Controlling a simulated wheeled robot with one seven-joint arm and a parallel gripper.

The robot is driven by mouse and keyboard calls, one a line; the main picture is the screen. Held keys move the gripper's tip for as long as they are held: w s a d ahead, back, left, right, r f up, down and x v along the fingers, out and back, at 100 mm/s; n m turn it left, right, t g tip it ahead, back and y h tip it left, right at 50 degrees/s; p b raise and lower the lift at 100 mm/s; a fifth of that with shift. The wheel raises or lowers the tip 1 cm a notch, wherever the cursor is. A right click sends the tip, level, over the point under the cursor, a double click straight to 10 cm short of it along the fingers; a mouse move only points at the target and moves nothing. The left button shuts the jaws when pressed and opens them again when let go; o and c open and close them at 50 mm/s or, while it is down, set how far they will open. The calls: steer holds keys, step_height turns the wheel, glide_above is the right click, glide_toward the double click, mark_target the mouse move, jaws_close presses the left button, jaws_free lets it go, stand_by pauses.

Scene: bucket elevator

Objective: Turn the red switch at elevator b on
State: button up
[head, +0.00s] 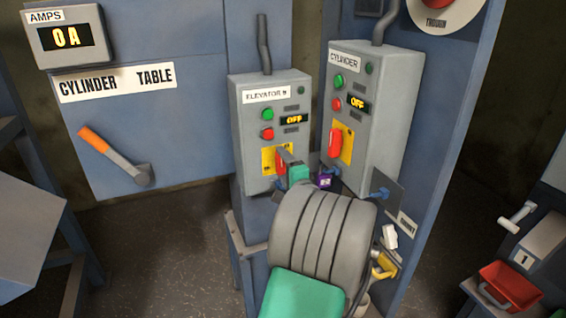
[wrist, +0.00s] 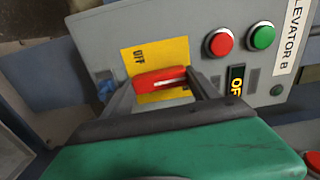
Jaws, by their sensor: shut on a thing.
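The elevator B control box (head: 268,130) is grey, with a display reading OFF (head: 294,119). Its red switch (wrist: 160,79) sits on a yellow plate (wrist: 155,55) marked OFF at one end. In the wrist view my gripper (wrist: 158,88) has its two fingers on either side of the red switch and is shut on it. In the head view my gripper (head: 283,160) reaches the lower part of this box, and its fingers and my arm hide most of the switch.
The cylinder box (head: 378,125), with its own red switch (head: 335,142) and OFF display, stands close on the right. On the left are a cylinder table panel with an orange-handled lever (head: 115,155) and an amps display (head: 66,37). A red bin (head: 508,288) is at lower right.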

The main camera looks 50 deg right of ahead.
steer(key=shift+m, duration=0.3)
steer(key=o, duration=1.4)
steer(key=shift+c, duration=0.2)
steer(key=shift+s, duration=0.15)
steer(key=b+v, duration=0.1)
steer(key=v, duration=0.6)
steer(key=shift+s+a, duration=0.15)
steer(key=shift+s, duration=0.1)
